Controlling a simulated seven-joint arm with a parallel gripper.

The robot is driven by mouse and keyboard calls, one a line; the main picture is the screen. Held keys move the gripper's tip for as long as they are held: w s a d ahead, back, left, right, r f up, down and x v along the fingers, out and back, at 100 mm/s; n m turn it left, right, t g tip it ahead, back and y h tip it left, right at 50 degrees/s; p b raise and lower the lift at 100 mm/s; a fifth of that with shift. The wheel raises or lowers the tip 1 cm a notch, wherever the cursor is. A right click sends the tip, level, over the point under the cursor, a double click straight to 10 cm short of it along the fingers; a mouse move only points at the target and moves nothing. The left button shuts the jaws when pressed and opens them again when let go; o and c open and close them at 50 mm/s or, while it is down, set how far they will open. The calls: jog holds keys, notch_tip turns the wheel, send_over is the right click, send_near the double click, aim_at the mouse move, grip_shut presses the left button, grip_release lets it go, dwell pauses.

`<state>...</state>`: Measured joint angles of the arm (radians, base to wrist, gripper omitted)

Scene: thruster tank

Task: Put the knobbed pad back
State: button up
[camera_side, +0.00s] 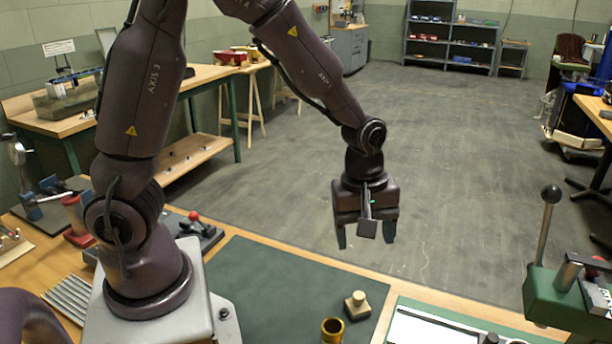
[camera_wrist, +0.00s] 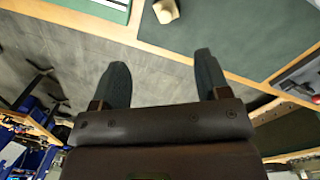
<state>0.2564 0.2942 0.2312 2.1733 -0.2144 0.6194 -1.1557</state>
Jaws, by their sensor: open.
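My gripper (camera_side: 365,236) is open and empty, pointing down well above bench height and beyond the pad toward the room. Its two dark fingers (camera_wrist: 160,62) are spread apart in the wrist view, with nothing between them.
A brass cup (camera_side: 332,331) stands close left of the pad. A green-edged tray with white panels (camera_side: 425,327) lies to the right. A green lever press (camera_side: 570,300) stands at far right. A red-knobbed tool (camera_side: 196,230) is at left. Much of the mat is bare.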

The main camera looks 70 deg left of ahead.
jog(key=s+a+r+m+t, duration=0.2)
jog(key=s+r+m+t, duration=0.2)
jog(key=s+r+m, duration=0.9)
notch_tip(320, 180, up, 4)
jog(key=shift+s+a+f+m+t+y, duration=0.15)
jog(key=shift+s+a+m+t+y, duration=0.2)
jog(key=shift+m, duration=0.55)
